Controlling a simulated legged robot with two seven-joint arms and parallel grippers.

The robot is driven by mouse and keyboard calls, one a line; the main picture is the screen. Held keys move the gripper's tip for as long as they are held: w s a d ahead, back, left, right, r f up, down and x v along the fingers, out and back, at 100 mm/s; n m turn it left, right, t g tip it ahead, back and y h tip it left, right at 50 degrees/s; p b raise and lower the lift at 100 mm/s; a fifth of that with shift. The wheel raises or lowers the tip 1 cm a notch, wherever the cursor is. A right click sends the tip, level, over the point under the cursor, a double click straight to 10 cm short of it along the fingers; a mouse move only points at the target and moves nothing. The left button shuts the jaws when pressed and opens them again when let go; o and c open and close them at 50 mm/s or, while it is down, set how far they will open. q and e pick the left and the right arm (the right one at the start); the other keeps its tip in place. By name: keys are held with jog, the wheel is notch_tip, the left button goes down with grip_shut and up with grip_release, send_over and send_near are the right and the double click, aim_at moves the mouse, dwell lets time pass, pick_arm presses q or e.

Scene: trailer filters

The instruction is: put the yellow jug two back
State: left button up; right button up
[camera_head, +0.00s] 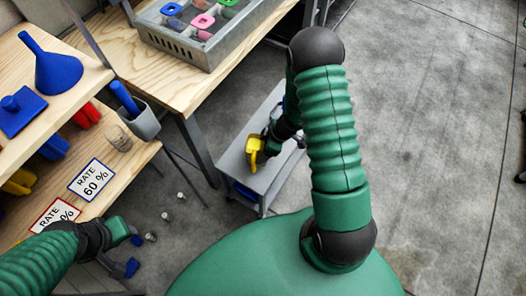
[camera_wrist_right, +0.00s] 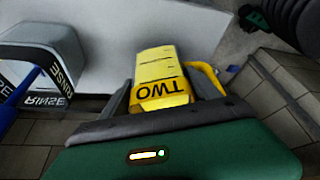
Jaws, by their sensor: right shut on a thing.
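The yellow jug two (camera_head: 254,153) is at the grey cart in the middle of the head view. In the right wrist view the jug (camera_wrist_right: 160,70) shows its black "TWO" label and its handle on the right. My right gripper (camera_head: 266,142) is shut on the jug, with a finger on each side of its body. I cannot tell whether the jug touches the cart top.
The grey cart (camera_head: 262,186) stands on the concrete floor. A rinse container (camera_wrist_right: 40,55) is left of the jug in the wrist view. Wooden shelves (camera_head: 75,88) hold a blue funnel (camera_head: 52,70) and rate signs (camera_head: 90,181). A metal tray (camera_head: 180,42) is on the bench.

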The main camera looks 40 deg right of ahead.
notch_tip(320, 180, down, 2)
jog(key=shift+w+f+b, duration=0.1)
jog(key=shift+f+b, duration=0.05)
jog(key=shift+b, duration=0.4)
jog(key=o, duration=2)
